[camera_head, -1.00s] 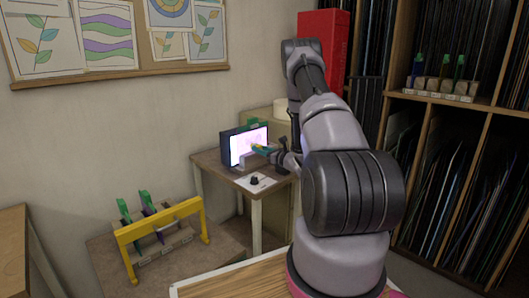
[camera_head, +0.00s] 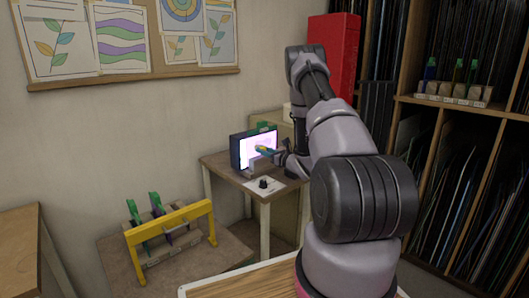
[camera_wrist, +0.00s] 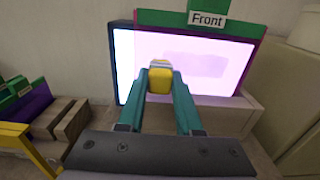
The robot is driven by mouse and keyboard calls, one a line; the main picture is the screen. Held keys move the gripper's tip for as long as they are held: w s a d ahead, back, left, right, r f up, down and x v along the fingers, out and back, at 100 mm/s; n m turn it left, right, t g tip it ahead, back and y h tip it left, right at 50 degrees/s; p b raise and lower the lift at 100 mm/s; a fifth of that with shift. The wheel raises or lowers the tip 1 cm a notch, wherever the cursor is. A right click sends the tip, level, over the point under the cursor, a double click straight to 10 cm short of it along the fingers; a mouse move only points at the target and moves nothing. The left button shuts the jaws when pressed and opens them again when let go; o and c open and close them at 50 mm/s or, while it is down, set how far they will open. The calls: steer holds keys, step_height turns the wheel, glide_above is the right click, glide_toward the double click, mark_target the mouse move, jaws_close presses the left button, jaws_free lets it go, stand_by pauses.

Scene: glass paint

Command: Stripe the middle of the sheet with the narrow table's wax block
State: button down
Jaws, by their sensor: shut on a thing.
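The glowing pinkish-white sheet (camera_head: 247,157) stands upright in a dark frame on the narrow table (camera_head: 220,162). It also shows in the wrist view (camera_wrist: 135,60), with a green strip and a "Front" label at the top. My gripper (camera_head: 265,150) is in front of the sheet. In the wrist view its teal fingers (camera_wrist: 160,88) are shut on a yellow wax block (camera_wrist: 160,81), which points toward the sheet's middle. I cannot tell whether the block touches the sheet. A faint darker patch lies on the sheet just right of the block; it may be a shadow or a mark.
A white card with a black knob (camera_head: 264,184) lies on the narrow table in front of the sheet. A yellow rack (camera_head: 170,232) with green-topped pieces stands on a lower table at left. A red cabinet (camera_head: 333,55) and shelves (camera_head: 450,118) stand behind and right of my arm.

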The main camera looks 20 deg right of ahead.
steer(key=shift+x, duration=1)
steer(key=shift+w+d+r, duration=0.1)
steer(key=shift+w+d, duration=0.6)
steer(key=shift+d, duration=1.05)
steer(key=shift+w+d+f, duration=0.1)
steer(key=shift+w+d, duration=0.55)
steer(key=shift+d, duration=1.15)
steer(key=shift+w+d+r, duration=0.1)
steer(key=shift+w+d, duration=0.6)
steer(key=shift+d, duration=1.05)
steer(key=shift+s+a, duration=0.3)
steer(key=shift+a, duration=0.3)
steer(key=shift+s+a, duration=0.25)
steer(key=shift+a, duration=0.3)
steer(key=shift+s+a, duration=0.3)
steer(key=shift+a, duration=0.3)
steer(key=shift+s+a, duration=0.4)
steer(key=shift+a, duration=0.8)
steer(key=shift+s+a, duration=0.45)
steer(key=shift+a, duration=0.7)
steer(key=shift+s+a, duration=0.4)
steer(key=shift+a, duration=0.8)
steer(key=v, duration=0.6)
